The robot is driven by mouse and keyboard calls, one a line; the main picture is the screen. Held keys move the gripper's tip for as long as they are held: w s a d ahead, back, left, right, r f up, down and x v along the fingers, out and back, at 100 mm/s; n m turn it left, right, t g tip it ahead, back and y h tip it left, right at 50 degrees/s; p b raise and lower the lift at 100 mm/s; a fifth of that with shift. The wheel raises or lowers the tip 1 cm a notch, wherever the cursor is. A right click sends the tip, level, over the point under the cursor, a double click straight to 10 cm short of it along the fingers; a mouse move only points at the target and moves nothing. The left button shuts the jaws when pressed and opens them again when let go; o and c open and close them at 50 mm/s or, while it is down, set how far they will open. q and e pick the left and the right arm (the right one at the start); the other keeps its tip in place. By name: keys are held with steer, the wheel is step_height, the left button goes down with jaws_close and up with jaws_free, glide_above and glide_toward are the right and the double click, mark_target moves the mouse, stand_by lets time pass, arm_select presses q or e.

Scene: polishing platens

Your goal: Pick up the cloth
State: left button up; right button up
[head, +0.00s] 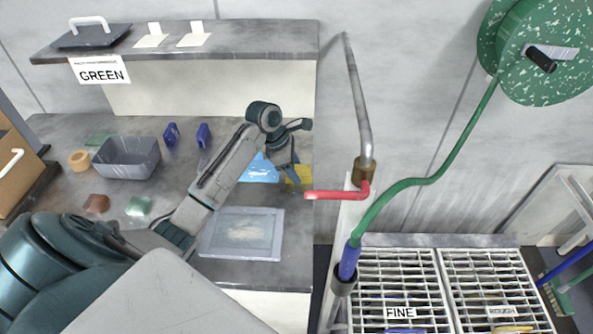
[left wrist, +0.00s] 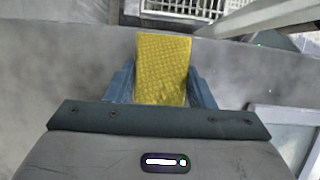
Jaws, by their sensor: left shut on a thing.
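A yellow cloth (left wrist: 162,62) with a waffle-like texture sits between the two blue fingers of my left gripper (left wrist: 161,88) in the left wrist view. The gripper is shut on it. In the head view my left gripper (head: 291,172) points down over the right end of the grey counter, and a small part of the yellow cloth (head: 303,174) shows beside the fingers. I cannot tell whether the cloth still touches the counter. My right gripper is in neither view.
A light-blue flat item (head: 262,171) lies left of the gripper. A grey framed plate (head: 243,234), a grey tub (head: 127,158) and small blocks stand on the counter (head: 70,205). A red-handled tap (head: 335,194) and green hose (head: 425,180) stand close right. A shelf (head: 230,42) runs behind.

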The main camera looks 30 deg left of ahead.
mark_target(299, 171)
arm_select(q)
steer(key=shift+r, duration=0.4)
steer(key=v, duration=0.1)
steer(key=b+v, duration=0.1)
steer(key=shift+s+d+r, duration=0.1)
steer(key=shift+d+r, duration=0.1)
steer(key=shift+r, duration=0.1)
steer(key=s, duration=0.4)
steer(key=s+r, duration=0.1)
steer(key=s, duration=0.4)
steer(key=s+a+b, duration=0.1)
steer(key=s, duration=0.4)
steer(key=shift+r, duration=0.25)
steer(key=shift+s, duration=0.65)
steer(key=o, duration=0.3)
steer(key=shift+c, duration=1.2)
steer(key=shift+d, duration=0.1)
